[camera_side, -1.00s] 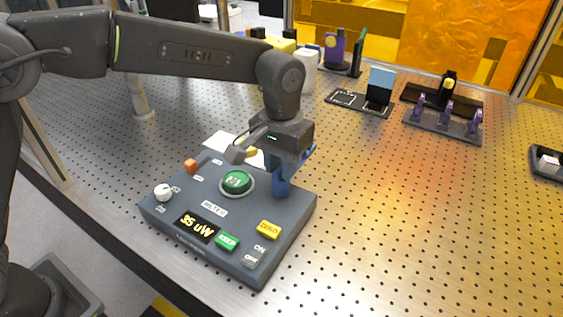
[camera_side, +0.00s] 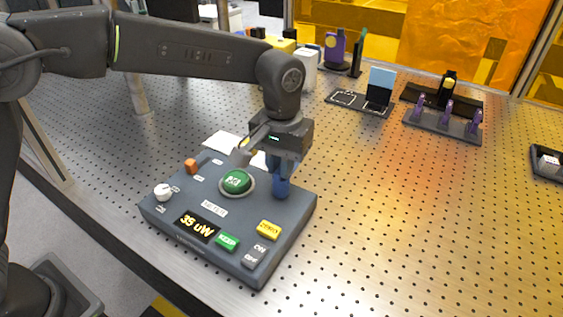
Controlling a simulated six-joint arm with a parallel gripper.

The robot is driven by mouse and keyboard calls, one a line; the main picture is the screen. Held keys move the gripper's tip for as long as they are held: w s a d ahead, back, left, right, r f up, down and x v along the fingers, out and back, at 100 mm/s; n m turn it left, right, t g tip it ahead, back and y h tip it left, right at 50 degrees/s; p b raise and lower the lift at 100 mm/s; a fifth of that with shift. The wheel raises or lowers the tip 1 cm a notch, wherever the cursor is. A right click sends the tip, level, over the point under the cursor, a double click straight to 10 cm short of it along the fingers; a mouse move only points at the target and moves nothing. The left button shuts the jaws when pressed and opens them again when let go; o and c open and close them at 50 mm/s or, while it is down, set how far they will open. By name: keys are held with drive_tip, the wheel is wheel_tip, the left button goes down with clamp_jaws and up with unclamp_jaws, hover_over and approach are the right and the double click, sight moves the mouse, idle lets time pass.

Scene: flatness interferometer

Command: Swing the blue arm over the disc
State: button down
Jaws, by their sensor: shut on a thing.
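The blue arm (camera_side: 281,187) stands at the back right of a dark grey control box (camera_side: 178,221). My gripper (camera_side: 283,162) points down over that corner and is shut on the blue arm; the fingertips are partly hidden. The round green disc (camera_side: 236,181) with a pale rim lies on the box top, left of the blue arm. Its face is uncovered in this view.
The box also has a white knob (camera_side: 163,192), an orange part (camera_side: 191,166), a display reading 35 uW (camera_side: 197,227), and green (camera_side: 227,242), yellow (camera_side: 269,230) and grey buttons. Mounts stand at the back.

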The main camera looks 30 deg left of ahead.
drive_tip(key=n, duration=1)
drive_tip(key=shift+a+r+n, duration=0.1)
drive_tip(key=shift+n, duration=0.2)
drive_tip(key=n, duration=0.5)
drive_tip(key=shift+s+n, duration=0.1)
drive_tip(key=shift+n, duration=2.4)
drive_tip(key=c, duration=1.1)
unclamp_jaws()
drive_tip(key=shift+c, duration=0.2)
wheel_tip(320, 180, up, 14)
